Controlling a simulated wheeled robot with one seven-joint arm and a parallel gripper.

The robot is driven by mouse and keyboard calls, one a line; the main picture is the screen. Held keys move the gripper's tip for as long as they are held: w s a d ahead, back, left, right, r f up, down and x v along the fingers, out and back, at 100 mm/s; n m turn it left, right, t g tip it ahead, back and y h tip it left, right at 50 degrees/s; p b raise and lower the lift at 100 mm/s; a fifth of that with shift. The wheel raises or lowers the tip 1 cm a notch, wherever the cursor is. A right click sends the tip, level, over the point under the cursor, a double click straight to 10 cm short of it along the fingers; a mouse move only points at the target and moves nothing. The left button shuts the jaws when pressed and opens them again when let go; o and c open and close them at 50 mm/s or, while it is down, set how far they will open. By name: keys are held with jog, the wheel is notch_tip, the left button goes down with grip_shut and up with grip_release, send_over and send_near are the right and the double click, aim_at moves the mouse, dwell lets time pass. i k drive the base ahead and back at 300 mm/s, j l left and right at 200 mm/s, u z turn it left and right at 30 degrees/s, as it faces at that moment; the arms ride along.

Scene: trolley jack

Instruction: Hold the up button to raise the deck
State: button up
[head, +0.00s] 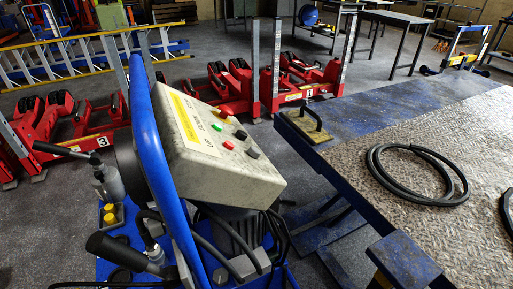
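A beige control box (205,150) with a yellow label strip stands tilted on a blue tubular frame (160,165) in the lower middle of the head view. Its face carries a green button (217,127), a red button (228,145) and two black buttons (241,134) (252,153). I cannot read which one is the up button. The deck (400,170) is a worn checker-plate platform with blue edges, at the right. A black hose coil (418,174) lies on it. My gripper is not in view, so nothing shows of it at the buttons.
A pump unit with black hoses (235,235) sits below the box. Black-handled levers (120,250) stick out at the left. Red jack stands (235,92) line the floor behind. A yellow ladder (90,55) lies at the back left. Grey floor shows between box and deck.

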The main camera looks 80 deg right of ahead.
aim_at(253, 152)
jog(key=k+j, duration=0.1)
jog(key=j, duration=0.25)
jog(key=j+z, duration=0.1)
jog(key=j, duration=0.25)
jog(key=l+z, duration=0.15)
jog(key=z, duration=1.7)
jog(key=i+l+z, duration=0.1)
jog(key=i+z, duration=0.35)
jog(key=k+u, duration=0.1)
jog(key=k, duration=0.45)
jog(key=j+u, duration=0.15)
jog(key=u, duration=0.2)
jog(key=i+j+u, duration=0.1)
jog(key=u, duration=0.3)
jog(key=i+j+u, duration=0.1)
jog(key=u, duration=0.25)
jog(key=i+j+u, duration=0.25)
jog(key=i, duration=0.2)
jog(key=i+j+u, duration=0.2)
jog(key=i, duration=0.6)
